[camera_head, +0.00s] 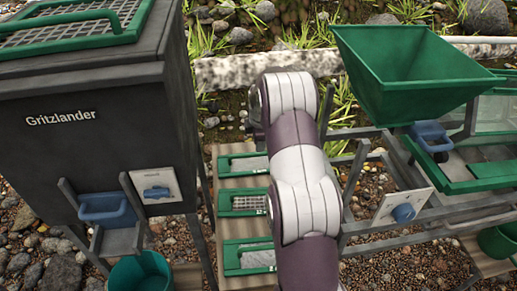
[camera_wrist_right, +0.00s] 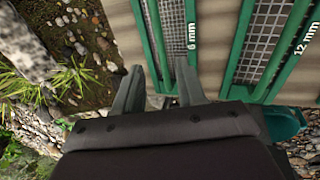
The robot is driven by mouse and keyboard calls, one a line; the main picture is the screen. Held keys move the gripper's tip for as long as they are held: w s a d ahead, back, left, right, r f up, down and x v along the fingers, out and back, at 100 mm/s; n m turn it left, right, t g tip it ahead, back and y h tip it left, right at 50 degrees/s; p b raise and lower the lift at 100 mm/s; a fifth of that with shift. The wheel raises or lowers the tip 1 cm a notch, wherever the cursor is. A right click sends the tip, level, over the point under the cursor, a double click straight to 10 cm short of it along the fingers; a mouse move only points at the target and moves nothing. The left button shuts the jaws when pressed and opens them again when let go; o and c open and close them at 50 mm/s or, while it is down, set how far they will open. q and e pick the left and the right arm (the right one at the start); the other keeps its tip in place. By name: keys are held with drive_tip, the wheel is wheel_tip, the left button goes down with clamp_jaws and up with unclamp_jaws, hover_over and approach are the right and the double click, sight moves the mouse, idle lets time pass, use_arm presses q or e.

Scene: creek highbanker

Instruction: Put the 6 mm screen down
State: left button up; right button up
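The 6 mm screen (camera_wrist_right: 172,28) is a green-framed grey mesh panel. Its label reads in the right wrist view, and it seems to be the farthest green-framed panel (camera_head: 243,163) on the wooden board in the head view. It appears to lie flat there, partly covered by my right arm. My right gripper (camera_wrist_right: 158,66) is at the near end of the screen, fingers spread apart. A gap shows between the left fingertip and the frame, and nothing is visibly clamped. My right gripper is hidden behind its arm in the head view. My left gripper is in neither view.
The 12 mm screen (camera_wrist_right: 268,35) lies beside it on the wooden board (camera_head: 230,183). Another green-framed panel (camera_head: 249,256) lies nearer. The dark Gritzlander box (camera_head: 90,130) stands left, a green hopper (camera_head: 415,75) on a metal frame right. A pale log (camera_head: 225,72) lies behind.

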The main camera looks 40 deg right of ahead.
drive_tip(key=s+a+r+m+y, duration=0.15)
drive_tip(key=s+a, duration=0.25)
drive_tip(key=a, duration=0.4)
drive_tip(key=s+a+r+m, duration=0.3)
drive_tip(key=a, duration=0.4)
drive_tip(key=s+a+f+m+g, duration=0.1)
drive_tip(key=s+a+m, duration=0.6)
drive_tip(key=s+a, duration=0.4)
drive_tip(key=s, duration=0.5)
drive_tip(key=shift+s+a+f+g, duration=0.15)
drive_tip(key=shift+a+g, duration=0.25)
